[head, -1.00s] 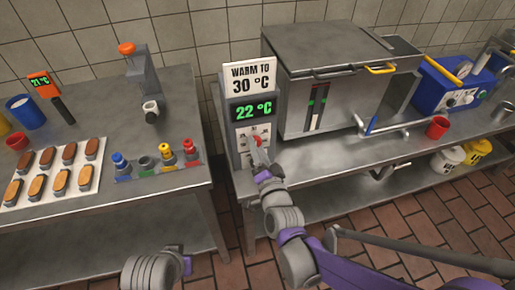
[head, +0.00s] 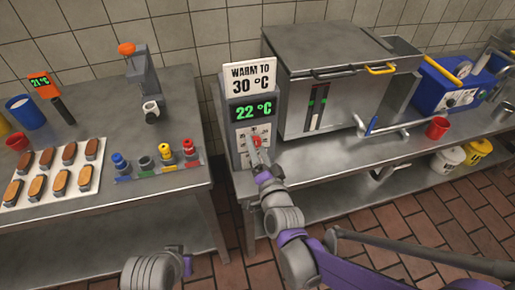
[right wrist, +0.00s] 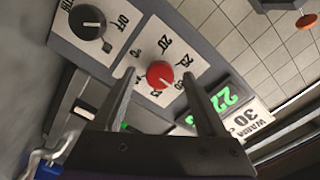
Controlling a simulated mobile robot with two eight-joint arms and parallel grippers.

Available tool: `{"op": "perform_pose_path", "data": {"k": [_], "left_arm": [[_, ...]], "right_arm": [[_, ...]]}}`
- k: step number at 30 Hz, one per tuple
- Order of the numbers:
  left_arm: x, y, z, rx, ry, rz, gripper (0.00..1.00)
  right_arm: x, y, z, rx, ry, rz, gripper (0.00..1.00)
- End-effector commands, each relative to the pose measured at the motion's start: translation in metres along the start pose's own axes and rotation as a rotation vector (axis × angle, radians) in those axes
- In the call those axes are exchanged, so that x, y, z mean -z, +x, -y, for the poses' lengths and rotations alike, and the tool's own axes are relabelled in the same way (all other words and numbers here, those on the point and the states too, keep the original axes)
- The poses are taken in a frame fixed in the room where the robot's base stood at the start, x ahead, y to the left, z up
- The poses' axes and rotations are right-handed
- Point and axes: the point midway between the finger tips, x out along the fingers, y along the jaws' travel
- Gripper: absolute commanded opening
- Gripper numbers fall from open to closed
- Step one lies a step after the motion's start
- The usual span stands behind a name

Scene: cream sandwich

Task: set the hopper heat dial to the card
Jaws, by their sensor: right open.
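The control box (head: 236,152) carries a card (head: 250,77) reading WARM TO 30 °C and a green display (head: 253,111) reading 22 °C. Its red dial (right wrist: 160,75) sits on a white numbered plate in the right wrist view. A small white mark shows on the dial, but I cannot read its setting surely. My right gripper (right wrist: 159,76) is open, with one fingertip on each side of the red dial in the picture. I cannot tell whether they touch it. In the head view the gripper (head: 259,158) partly covers the dial. My left gripper is not in view.
A black dial (right wrist: 88,22) marked OFF is beside the red one. A red cup (head: 437,129) is further right. The left table (head: 110,205) is separate, across a gap.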

Motion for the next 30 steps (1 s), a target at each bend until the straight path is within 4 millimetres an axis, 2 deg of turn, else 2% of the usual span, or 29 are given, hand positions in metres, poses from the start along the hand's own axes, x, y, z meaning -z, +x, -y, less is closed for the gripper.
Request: {"op": "perform_pose_path", "data": {"k": [5, 12, 18, 22, 30], "left_arm": [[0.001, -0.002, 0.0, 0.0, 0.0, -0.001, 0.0], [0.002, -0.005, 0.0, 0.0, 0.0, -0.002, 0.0], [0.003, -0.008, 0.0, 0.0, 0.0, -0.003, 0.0], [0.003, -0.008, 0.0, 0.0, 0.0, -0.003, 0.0], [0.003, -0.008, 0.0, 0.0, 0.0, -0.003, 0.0]], "right_arm": [[0.0, -0.021, 0.001, 0.001, 0.0, 0.0, 0.74], [0.0, -0.071, 0.001, 0.001, 0.001, 0.0, 0.74], [0.0, -0.099, 0.001, 0.001, 0.0, 0.0, 0.74], [0.0, -0.106, 0.0, 0.001, 0.0, 0.0, 0.74], [0.0, -0.107, 0.0, 0.0, 0.0, 0.0, 0.74]]}}
